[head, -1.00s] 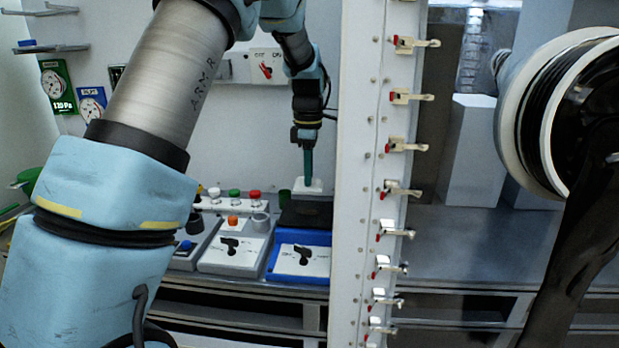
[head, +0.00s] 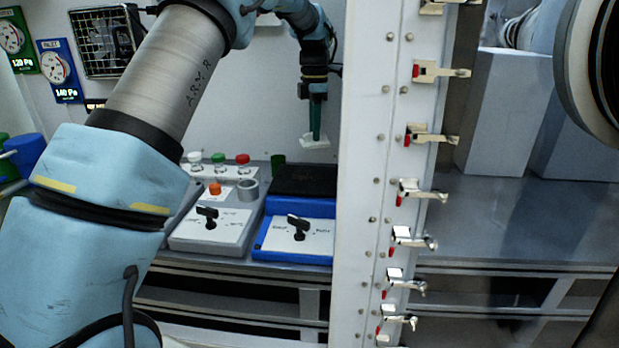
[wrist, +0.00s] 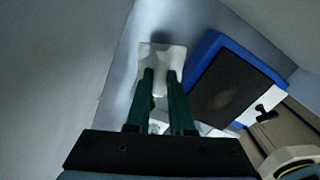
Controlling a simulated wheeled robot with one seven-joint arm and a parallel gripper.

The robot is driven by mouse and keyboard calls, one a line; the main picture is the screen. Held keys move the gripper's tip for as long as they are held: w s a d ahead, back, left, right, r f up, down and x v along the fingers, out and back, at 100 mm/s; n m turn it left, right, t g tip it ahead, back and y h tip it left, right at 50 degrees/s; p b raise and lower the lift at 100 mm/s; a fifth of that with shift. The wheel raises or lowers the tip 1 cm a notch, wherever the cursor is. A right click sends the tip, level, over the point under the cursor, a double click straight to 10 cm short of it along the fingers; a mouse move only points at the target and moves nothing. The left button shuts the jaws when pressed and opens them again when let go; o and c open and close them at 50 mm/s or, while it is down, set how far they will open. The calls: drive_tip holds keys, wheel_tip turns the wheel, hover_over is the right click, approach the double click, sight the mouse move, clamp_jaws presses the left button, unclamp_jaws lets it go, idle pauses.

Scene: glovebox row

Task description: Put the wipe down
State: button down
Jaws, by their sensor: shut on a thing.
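The white wipe (head: 314,142) hangs at the tips of my gripper (head: 315,132), above and behind the bench equipment. In the wrist view the wipe (wrist: 160,60) shows between and beyond the two green fingers of my gripper (wrist: 160,78), which are shut on it. The wipe is held in the air, apart from the black-topped blue unit (head: 270,236) below it. In the wrist view that blue unit (wrist: 204,52) lies to the right of the fingers.
A grey switch box (head: 180,240) stands left of the blue unit, with a grey ring (head: 248,190) and several coloured caps behind it. A white panel post with latches (head: 366,200) rises close on the right. Gauges (head: 62,72) hang at the left wall.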

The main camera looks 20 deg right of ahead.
wheel_tip(320, 180, down, 9)
drive_tip(key=shift+f+p, duration=0.2)
drive_tip(key=shift+p, duration=0.9)
drive_tip(key=shift+f, duration=0.2)
drive_tip(key=c, duration=0.8)
unclamp_jaws()
wheel_tip(320, 180, up, 12)
drive_tip(key=shift+r+b, duration=0.2)
drive_tip(key=shift+b, duration=0.85)
